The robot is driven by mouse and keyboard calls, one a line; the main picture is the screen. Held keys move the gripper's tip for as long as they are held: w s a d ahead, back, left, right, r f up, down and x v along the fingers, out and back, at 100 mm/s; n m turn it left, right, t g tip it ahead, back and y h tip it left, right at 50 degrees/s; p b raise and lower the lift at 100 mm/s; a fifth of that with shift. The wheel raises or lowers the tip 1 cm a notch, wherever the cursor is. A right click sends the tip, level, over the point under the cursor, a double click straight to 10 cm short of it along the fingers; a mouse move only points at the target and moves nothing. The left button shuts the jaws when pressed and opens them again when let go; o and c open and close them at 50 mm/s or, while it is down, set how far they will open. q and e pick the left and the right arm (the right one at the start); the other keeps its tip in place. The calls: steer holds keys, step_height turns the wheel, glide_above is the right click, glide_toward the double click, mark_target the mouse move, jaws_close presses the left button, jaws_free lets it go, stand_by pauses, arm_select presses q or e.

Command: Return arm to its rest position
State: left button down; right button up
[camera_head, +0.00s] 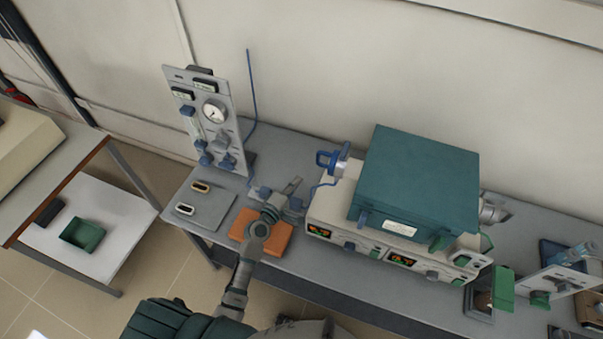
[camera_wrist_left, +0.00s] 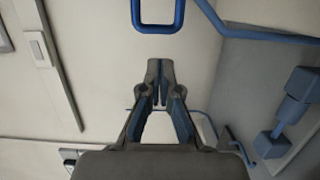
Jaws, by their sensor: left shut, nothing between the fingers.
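My left arm reaches up from the bottom of the head view over the table. My left gripper (camera_head: 293,184) is above the table, left of the teal muffle furnace (camera_head: 420,180). In the left wrist view the fingers of the left gripper (camera_wrist_left: 160,72) are together at the tips, with nothing between them. A blue loop handle (camera_wrist_left: 157,28) shows just beyond the fingertips, apart from them in the picture. In the head view a blue handle (camera_head: 326,160) sits at the furnace's left side. My right gripper is not in view.
A gauge panel (camera_head: 210,120) stands upright at the table's back left. An orange block (camera_head: 278,238) lies under my forearm, beside a grey plate (camera_head: 205,210). Control units with lit displays (camera_head: 375,247) support the furnace. A green tray (camera_head: 82,234) is on the side table's lower shelf.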

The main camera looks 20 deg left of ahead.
arm_select(q)
steer(key=s+d+f+m+g, duration=0.2)
steer(key=s+f+m+g, duration=0.3)
steer(key=s, duration=0.4)
steer(key=s+d+f+m+g, duration=0.2)
steer(key=s+f+m+g, duration=0.2)
steer(key=s+m, duration=0.4)
steer(key=s+a+f+m+g+y, duration=0.1)
steer(key=s+a+m+g+y, duration=0.15)
steer(key=s, duration=0.55)
steer(key=s+a+f+m+g+y, duration=0.1)
steer(key=s+a+g+y, duration=0.15)
steer(key=s, duration=0.45)
step_height(320, 180, down, 24)
steer(key=b, duration=0.1)
steer(key=s+a+f+g+b, duration=0.1)
steer(key=s+a+f+g, duration=0.1)
steer(key=s+f, duration=1.7)
steer(key=shift+s+a+f+b, duration=0.35)
steer(key=shift+a+f, duration=0.2)
steer(key=shift+f, duration=0.4)
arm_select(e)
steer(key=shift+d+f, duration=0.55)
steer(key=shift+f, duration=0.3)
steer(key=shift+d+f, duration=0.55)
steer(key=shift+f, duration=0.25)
